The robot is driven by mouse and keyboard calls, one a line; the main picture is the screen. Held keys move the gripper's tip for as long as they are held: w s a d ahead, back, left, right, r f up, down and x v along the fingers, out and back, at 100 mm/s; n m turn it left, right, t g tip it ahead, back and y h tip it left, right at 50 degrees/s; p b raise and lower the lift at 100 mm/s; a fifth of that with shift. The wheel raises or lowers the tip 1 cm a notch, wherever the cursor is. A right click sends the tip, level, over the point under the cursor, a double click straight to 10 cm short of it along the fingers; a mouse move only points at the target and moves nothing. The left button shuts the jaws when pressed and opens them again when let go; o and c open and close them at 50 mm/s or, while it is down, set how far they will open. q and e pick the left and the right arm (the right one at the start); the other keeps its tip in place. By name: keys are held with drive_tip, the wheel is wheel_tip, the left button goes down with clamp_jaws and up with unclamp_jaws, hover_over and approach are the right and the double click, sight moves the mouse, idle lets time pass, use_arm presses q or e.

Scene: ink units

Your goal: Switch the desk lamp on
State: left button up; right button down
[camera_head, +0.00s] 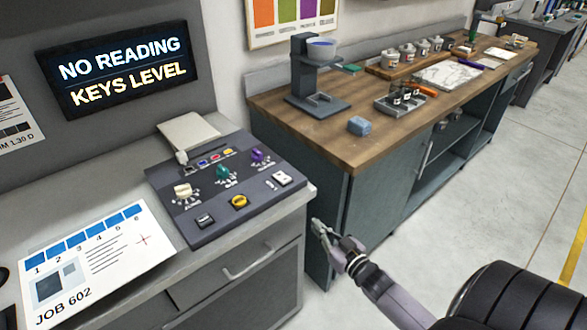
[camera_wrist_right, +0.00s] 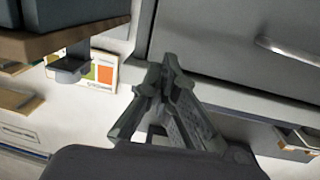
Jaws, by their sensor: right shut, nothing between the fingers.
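I cannot make out a desk lamp for certain in either view. A dark control panel (camera_head: 225,190) lies on the grey desk in the head view. It bears an ivory knob (camera_head: 183,190), a green knob (camera_head: 222,171), a purple knob (camera_head: 257,155), a yellow button (camera_head: 239,201), a black switch (camera_head: 205,220) and a white switch (camera_head: 282,178). My right gripper (camera_head: 319,228) is shut and empty, beside the desk's right front corner, apart from the panel. In the right wrist view its fingers (camera_wrist_right: 163,75) are together before a grey drawer front. My left gripper is out of sight.
A beige flat object (camera_head: 188,132) stands behind the panel. A job card (camera_head: 95,262) lies at the desk's left. A drawer handle (camera_head: 247,264) juts from the desk front. A wooden-topped bench (camera_head: 325,132) with a stand and small jars is on the right. The floor beyond is clear.

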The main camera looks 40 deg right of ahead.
wheel_tip(320, 180, up, 14)
drive_tip(key=w+n+t+y, duration=0.1)
drive_tip(key=t+y, duration=0.1)
drive_tip(key=t, duration=0.1)
drive_tip(key=shift+a+r+p, duration=0.15)
drive_tip(key=shift+a+p, duration=0.15)
drive_tip(key=shift+a, duration=0.15)
drive_tip(key=shift+w, duration=0.1)
wheel_tip(320, 180, up, 2)
drive_tip(key=r+p, duration=0.1)
drive_tip(key=p, duration=0.2)
hover_over(293, 186)
drive_tip(key=shift+w+f, duration=0.25)
drive_tip(key=shift+w, duration=0.1)
drive_tip(key=f, duration=0.3)
drive_tip(key=shift+s+f, duration=0.1)
drive_tip(key=shift+s, duration=0.2)
drive_tip(key=shift+s+f, duration=0.15)
drive_tip(key=shift+f, duration=0.5)
